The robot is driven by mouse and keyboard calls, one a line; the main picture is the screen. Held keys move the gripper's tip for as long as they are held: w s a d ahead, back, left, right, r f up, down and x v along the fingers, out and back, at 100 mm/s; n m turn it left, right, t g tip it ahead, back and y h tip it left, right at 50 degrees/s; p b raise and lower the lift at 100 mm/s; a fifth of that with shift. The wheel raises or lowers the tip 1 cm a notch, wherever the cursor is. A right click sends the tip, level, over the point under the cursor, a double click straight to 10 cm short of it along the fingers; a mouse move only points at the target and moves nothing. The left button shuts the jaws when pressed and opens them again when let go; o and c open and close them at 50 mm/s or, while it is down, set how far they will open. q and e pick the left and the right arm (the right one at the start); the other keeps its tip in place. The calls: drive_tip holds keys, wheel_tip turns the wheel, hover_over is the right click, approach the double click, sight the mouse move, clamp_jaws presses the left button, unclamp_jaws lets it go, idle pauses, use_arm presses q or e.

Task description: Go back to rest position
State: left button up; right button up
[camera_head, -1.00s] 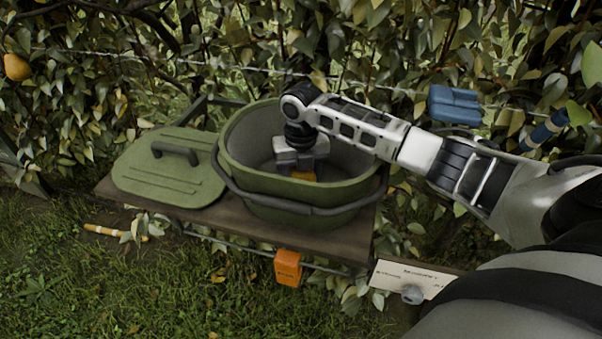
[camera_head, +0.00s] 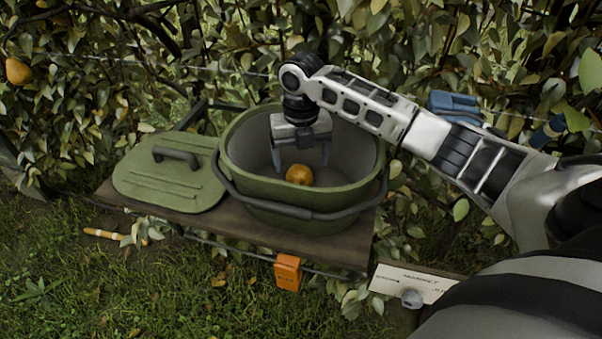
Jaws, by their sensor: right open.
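My right gripper (camera_head: 301,162) is open, with its two fingers spread and pointing down inside the green bin (camera_head: 285,186). A yellow-orange pear (camera_head: 299,175) lies in the bin below the fingers, apart from them as far as I can see. The bin stands open on a wooden shelf, its dark handle hanging across the front. The bin's front wall hides part of its floor. My right arm reaches in from the right side. My left gripper is not in view.
A green lid (camera_head: 170,172) with a dark handle lies left of the bin on the wooden shelf (camera_head: 318,242). An orange box (camera_head: 288,272) hangs below the shelf edge. A white sign (camera_head: 415,283) is at the lower right. Another pear (camera_head: 18,71) hangs in the foliage.

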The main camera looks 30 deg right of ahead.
wheel_tip(320, 180, up, 9)
drive_tip(key=shift+a, duration=0.1)
